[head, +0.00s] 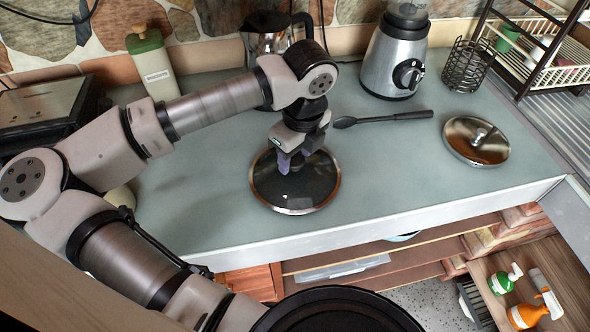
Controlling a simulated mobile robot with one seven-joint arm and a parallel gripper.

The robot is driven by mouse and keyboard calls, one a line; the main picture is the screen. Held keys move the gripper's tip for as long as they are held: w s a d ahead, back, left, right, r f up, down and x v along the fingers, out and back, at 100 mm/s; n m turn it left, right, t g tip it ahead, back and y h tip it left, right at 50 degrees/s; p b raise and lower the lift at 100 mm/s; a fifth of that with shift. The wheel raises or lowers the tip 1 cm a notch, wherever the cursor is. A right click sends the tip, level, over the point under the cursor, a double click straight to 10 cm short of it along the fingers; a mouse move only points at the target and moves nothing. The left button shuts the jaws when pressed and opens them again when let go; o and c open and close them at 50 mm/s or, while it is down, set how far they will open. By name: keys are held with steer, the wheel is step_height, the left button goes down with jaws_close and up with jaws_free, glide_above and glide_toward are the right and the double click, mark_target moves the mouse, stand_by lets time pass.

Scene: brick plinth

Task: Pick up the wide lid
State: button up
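The wide lid (318,187) is dark and round with a shiny metal rim. It lies on the grey-green counter near its front edge. My gripper (291,164) points down over the middle of this lid, with its fingertips at or just above the lid's centre. The fingers and wrist hide the lid's centre and any knob there. I cannot tell whether the fingers are open or closed on a knob. A smaller silver lid (463,135) with a metal knob lies apart on the right of the counter.
A black spoon (385,117) lies behind and between the lids. A blender (393,60), a glass-and-metal pot (268,42), a wire holder (465,66) and a dish rack (548,50) stand at the back. A canister (152,64) stands at the back left.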

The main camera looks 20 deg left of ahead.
jaws_close()
steer(key=shift+r, duration=0.15)
